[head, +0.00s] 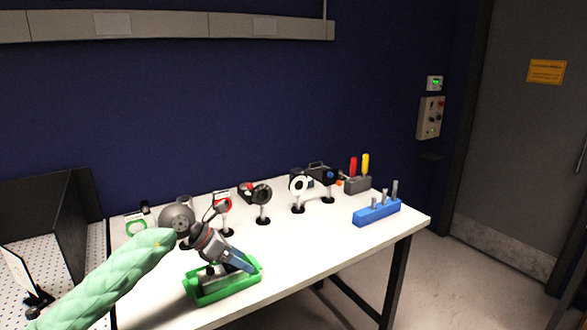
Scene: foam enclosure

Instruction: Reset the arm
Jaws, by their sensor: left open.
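My left arm in its pale green quilted sleeve (118,272) comes in from the lower left. My left gripper (231,264) is open, pointing down to the right over a green tray (226,293) at the table's near edge. Dark and pale parts show low between the gripper and the tray; I cannot tell which belong to the gripper, or whether it touches the tray. No held object is visible. My right gripper is not in view.
A blue block with grey pegs (377,212) and a dark holder with red and yellow handles (358,184) stand right. The front centre is clear.

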